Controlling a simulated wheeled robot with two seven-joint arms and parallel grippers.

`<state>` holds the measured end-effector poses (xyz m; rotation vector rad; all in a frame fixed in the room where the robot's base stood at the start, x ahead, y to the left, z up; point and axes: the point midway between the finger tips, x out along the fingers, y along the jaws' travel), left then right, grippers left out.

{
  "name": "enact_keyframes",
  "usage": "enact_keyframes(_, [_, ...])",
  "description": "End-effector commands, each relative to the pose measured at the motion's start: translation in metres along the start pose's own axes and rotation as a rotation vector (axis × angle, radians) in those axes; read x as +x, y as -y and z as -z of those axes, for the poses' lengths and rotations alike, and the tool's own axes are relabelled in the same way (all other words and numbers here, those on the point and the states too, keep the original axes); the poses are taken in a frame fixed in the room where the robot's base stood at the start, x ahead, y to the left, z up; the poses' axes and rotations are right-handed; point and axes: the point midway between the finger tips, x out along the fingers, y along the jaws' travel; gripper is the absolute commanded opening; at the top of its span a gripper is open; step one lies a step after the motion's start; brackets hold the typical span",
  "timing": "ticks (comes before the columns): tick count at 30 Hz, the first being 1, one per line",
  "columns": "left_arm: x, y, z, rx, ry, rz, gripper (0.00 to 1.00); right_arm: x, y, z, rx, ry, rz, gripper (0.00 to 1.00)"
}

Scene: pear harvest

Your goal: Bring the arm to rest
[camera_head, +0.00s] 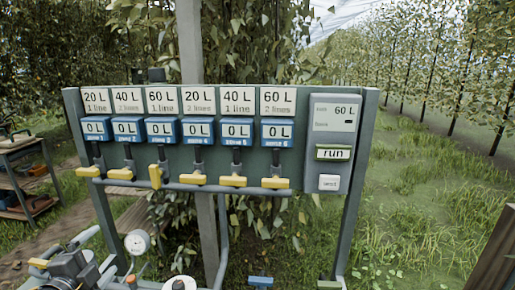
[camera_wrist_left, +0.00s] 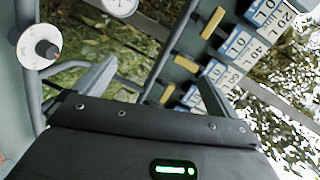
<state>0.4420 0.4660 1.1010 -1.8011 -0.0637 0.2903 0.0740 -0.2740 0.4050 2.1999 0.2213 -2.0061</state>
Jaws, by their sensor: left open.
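My left gripper (camera_head: 103,248) is low at the left in the head view, apart from the valve panel and left of a round gauge (camera_head: 137,241). In the left wrist view its two fingers (camera_wrist_left: 160,76) stand apart with nothing between them. The valve panel (camera_head: 225,152) carries several litre labels, blue counters reading 0 L and yellow levers. The control box (camera_head: 330,168) at the panel's right shows 60 L and a run button (camera_head: 333,153). My right gripper is not in view.
A white disc with a black knob (camera_wrist_left: 38,50) is at the left in the left wrist view. A grey pipe (camera_head: 223,240) runs down below the panel. Grass right of the panel is open.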

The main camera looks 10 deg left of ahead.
Motion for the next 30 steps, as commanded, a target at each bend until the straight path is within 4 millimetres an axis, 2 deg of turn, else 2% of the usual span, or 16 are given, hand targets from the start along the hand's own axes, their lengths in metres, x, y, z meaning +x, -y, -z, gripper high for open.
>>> enact_keyframes(5, [-0.009, -0.060, -0.006, -0.164, 0.094, -0.125, 0.96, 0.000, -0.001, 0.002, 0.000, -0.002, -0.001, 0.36])
enact_keyframes(8, [-0.019, -0.103, -0.006, -0.274, 0.163, -0.214, 0.96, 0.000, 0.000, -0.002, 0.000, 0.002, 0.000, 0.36])
enact_keyframes(10, [-0.030, -0.138, -0.003, -0.363, 0.223, -0.292, 0.96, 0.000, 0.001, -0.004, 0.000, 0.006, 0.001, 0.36])
enact_keyframes(15, [-0.077, -0.234, 0.022, -0.608, 0.404, -0.525, 0.96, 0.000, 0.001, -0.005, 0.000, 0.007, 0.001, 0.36])
enact_keyframes(18, [-0.108, -0.276, 0.044, -0.720, 0.499, -0.649, 0.96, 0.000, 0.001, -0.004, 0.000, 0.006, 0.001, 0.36])
enact_keyframes(21, [-0.137, -0.307, 0.066, -0.807, 0.582, -0.756, 0.96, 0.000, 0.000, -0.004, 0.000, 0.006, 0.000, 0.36])
enact_keyframes(26, [-0.181, -0.344, 0.103, -0.918, 0.697, -0.913, 0.96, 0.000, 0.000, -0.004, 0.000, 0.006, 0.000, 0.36])
enact_keyframes(27, [-0.185, -0.354, 0.107, -0.929, 0.718, -0.936, 0.96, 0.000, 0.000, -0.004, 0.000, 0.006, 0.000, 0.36])
enact_keyframes(30, [-0.168, -0.388, 0.099, -0.914, 0.726, -0.939, 0.96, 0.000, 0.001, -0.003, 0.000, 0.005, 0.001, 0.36])
